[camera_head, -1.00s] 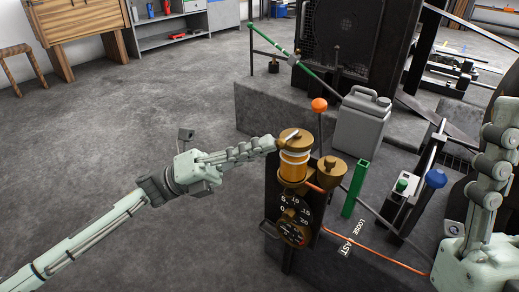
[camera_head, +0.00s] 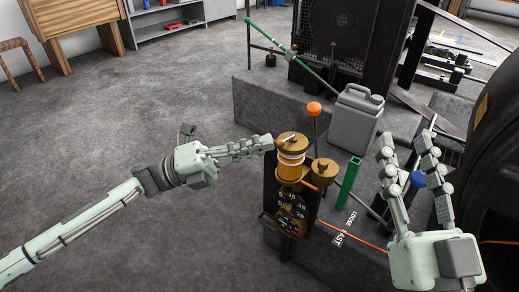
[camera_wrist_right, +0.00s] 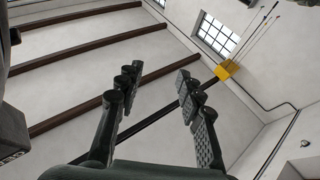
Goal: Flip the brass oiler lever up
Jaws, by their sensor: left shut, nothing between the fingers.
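The brass oiler (camera_head: 291,165), with an amber glass band, stands upright on the dark panel in the head view. Its small pale lever (camera_head: 288,138) lies across the brass cap; its exact tilt is too small to tell. My left gripper (camera_head: 268,143) is shut and empty, its fingertips right beside the left edge of the cap; I cannot tell whether they touch. My right gripper (camera_head: 406,143) is open and empty, fingers pointing up, well right of the oiler. In the right wrist view its spread fingers (camera_wrist_right: 158,75) show against the ceiling.
A second brass cup (camera_head: 324,170) sits just right of the oiler. Beside it rise an orange-knobbed lever (camera_head: 314,109) and a green handle (camera_head: 348,183). A grey jerrycan (camera_head: 354,121) stands behind. A dial (camera_head: 291,220) is below. Floor at left is clear.

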